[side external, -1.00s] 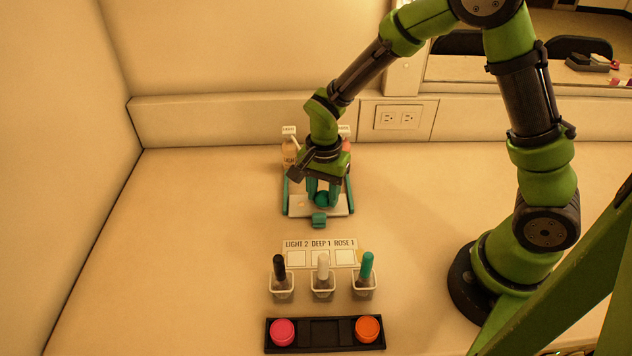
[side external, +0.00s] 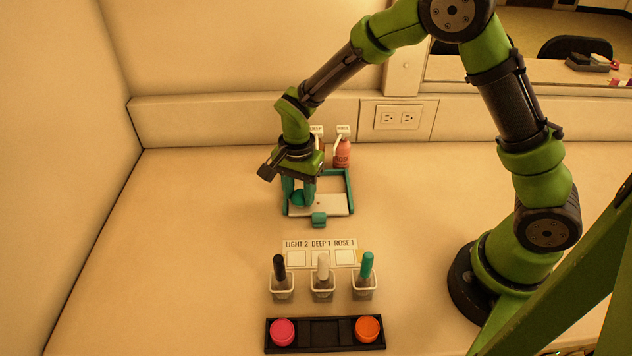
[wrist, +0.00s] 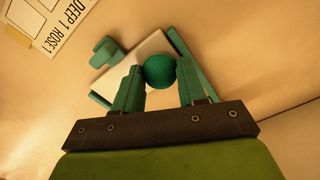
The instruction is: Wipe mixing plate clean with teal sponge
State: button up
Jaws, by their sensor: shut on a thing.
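The mixing plate (side external: 333,204) is a pale plate in a teal frame, with a small teal block at its front edge. It also shows in the wrist view (wrist: 153,46). My gripper (side external: 298,198) is over the left part of the plate. In the wrist view my gripper (wrist: 160,82) is shut on the round teal sponge (wrist: 159,70), one finger on each side. The sponge also shows low at the plate in the side view (side external: 298,199). Its underside is hidden, so I cannot tell if it touches the plate. A small dark reddish spot shows on the plate.
A pink bottle (side external: 342,153) stands behind the plate, with another partly hidden by my gripper. In front are a label card (side external: 320,245), three cups with black, white (side external: 323,268) and teal-handled tools, and a black tray (side external: 325,335) with pink and orange jars.

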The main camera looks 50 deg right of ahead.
aim_at(337, 205)
jog(key=shift+s+d, duration=2.95)
jog(key=shift+s, duration=0.15)
jog(key=shift+w+a, duration=1)
jog(key=shift+a, duration=0.2)
jog(key=shift+w+a+f, duration=0.1)
jog(key=shift+w+a, duration=0.85)
jog(key=shift+a, duration=0.25)
jog(key=shift+w+a+f, duration=0.1)
jog(key=shift+w+a, duration=0.85)
jog(key=shift+a, duration=0.2)
jog(key=shift+s+d+r, duration=0.15)
jog(key=shift+s+d, duration=2.85)
jog(key=shift+d, duration=0.15)
notch_tip(337, 205, up, 7)
